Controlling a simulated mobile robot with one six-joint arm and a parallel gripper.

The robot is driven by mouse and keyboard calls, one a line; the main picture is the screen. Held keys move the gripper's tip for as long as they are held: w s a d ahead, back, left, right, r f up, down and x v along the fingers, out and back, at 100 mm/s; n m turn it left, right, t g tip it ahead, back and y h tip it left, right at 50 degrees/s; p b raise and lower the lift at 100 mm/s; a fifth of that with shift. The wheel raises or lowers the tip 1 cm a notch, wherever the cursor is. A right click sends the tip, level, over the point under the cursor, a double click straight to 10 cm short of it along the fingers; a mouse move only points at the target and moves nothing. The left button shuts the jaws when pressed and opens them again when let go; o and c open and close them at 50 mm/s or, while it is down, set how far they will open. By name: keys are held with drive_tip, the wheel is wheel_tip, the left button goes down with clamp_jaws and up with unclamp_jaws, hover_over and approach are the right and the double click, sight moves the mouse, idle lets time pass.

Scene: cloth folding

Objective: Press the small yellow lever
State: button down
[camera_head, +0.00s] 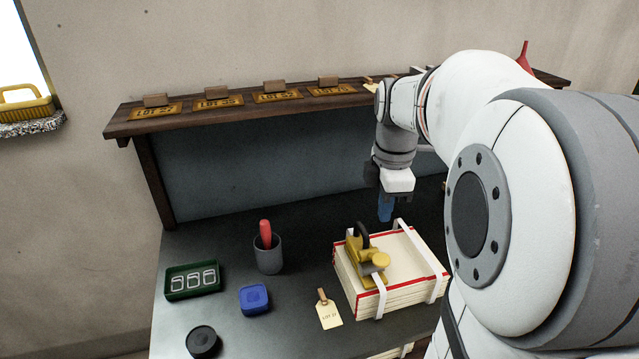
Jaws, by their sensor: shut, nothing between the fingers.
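A yellow device (365,262) with a dark curved piece sits on top of a cream bundle with red edges (408,252), over a white strap. A small rounded yellow part (381,259) sticks out at its right side; I cannot tell for certain that this is the lever. My gripper (386,212) points down behind the bundle, up and to the right of the yellow device and apart from it. Its blue fingers are shut and empty. My arm hides the area to the right of the bundle.
On the dark bench (225,325) are a grey cup with a red-handled item (267,254), a green tray (193,280), a blue box (254,298), a black round thing (203,342) and a paper tag (329,313). A wooden shelf (215,118) runs behind, above a grey panel.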

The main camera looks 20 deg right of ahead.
sight(382, 258)
drive_tip(key=shift+w+d+r+n, duration=0.35)
drive_tip(key=shift+d+n, duration=0.15)
drive_tip(key=shift+n, duration=0.1)
drive_tip(key=shift+w+d+r+n, duration=0.3)
drive_tip(key=shift+d+n, duration=0.2)
drive_tip(key=shift+n, duration=0.1)
wheel_tip(382, 258, down, 14)
drive_tip(key=shift+p, duration=0.75)
